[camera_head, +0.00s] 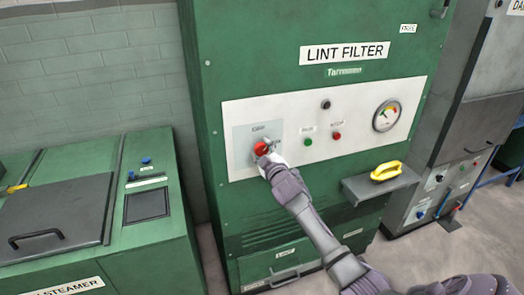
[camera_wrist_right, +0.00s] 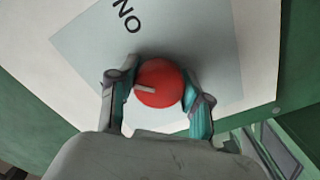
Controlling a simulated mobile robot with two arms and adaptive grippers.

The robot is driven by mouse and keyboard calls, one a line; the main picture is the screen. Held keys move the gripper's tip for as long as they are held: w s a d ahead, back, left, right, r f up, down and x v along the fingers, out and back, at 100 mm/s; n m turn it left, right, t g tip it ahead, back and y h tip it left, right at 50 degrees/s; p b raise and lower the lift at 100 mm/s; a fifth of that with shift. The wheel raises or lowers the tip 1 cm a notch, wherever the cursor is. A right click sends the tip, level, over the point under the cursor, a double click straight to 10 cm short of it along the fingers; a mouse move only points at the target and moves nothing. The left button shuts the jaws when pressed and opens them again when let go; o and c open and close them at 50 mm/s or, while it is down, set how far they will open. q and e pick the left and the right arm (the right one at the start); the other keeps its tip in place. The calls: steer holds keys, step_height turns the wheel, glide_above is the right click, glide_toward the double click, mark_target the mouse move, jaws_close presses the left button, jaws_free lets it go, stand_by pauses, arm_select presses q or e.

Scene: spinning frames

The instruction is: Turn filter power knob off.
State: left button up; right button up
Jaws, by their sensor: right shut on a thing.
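The lint filter (camera_head: 300,90) is a tall green cabinet with a white control panel (camera_head: 350,120). Its red power knob (camera_head: 261,148) sits on a pale square plate at the panel's left. My right gripper (camera_head: 268,156) is at the knob and partly covers it. In the right wrist view the round red knob (camera_wrist_right: 158,84) has a light pointer mark aimed left. The fingers of my right gripper (camera_wrist_right: 158,92) are shut on it from both sides. The letters "NO" show on the plate above the knob, turned in that view. My left gripper is in neither view.
A green button (camera_head: 308,142), a red button (camera_head: 337,136) and a round gauge (camera_head: 387,115) are right of the knob. A small shelf (camera_head: 365,188) holds a yellow object (camera_head: 386,171). A green steamer (camera_head: 140,240) stands left; a grey machine (camera_head: 470,110) stands right.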

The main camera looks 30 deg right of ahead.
steer(key=n, duration=0.4)
steer(key=shift+n, duration=2.2)
steer(key=o, duration=1.2)
steer(key=shift+c, duration=0.2)
steer(key=shift+s, duration=0.1)
steer(key=v, duration=1.2)
